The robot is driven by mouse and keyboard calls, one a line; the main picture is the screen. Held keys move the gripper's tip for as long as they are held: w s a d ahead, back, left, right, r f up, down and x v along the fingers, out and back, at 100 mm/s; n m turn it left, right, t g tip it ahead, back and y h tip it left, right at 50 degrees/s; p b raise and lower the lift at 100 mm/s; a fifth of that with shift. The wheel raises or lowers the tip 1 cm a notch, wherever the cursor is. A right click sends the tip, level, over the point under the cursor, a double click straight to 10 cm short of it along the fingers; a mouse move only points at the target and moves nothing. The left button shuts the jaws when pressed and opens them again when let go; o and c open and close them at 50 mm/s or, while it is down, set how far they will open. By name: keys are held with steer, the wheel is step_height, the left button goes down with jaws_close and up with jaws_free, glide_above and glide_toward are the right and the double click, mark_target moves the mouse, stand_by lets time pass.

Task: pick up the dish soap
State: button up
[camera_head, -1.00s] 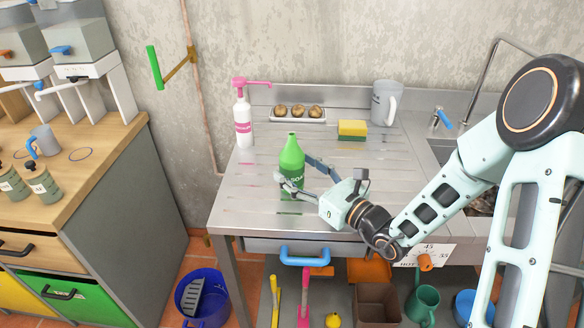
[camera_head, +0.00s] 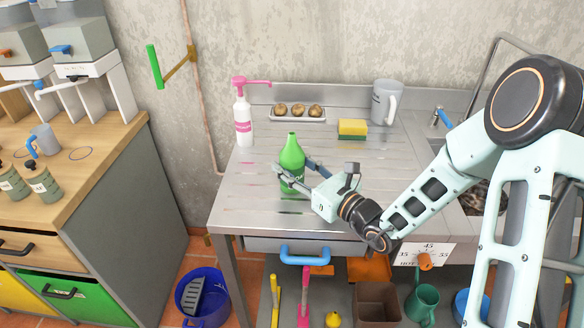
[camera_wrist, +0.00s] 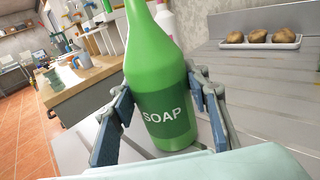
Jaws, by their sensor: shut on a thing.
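The dish soap is a green bottle (camera_head: 292,158) with a darker green label, upright on the steel counter (camera_head: 236,190) near its front left. In the wrist view the bottle (camera_wrist: 160,90) fills the middle and its label reads "SOAP". My gripper (camera_head: 296,174) comes from the right and is shut on the bottle, one finger on each side of its body. In the wrist view the fingers (camera_wrist: 162,118) flank the label. The bottle's base is partly hidden, so I cannot tell whether it touches the counter.
A white pump bottle with a pink top (camera_head: 243,122) stands behind left. A tray with several brown things (camera_head: 298,119), a yellow-green sponge (camera_head: 352,131) and a grey pitcher (camera_head: 384,104) stand at the back. The sink is at right. The counter's middle is clear.

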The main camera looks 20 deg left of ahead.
steer(key=shift+r, duration=0.2)
steer(key=shift+r, duration=0.6)
steer(key=s+d+r+p, duration=0.2)
steer(key=s+d+r, duration=0.5)
steer(key=d+r, duration=0.4)
steer(key=shift+s+d+r, duration=0.25)
steer(key=shift+s+d, duration=0.1)
steer(key=shift+s, duration=0.05)
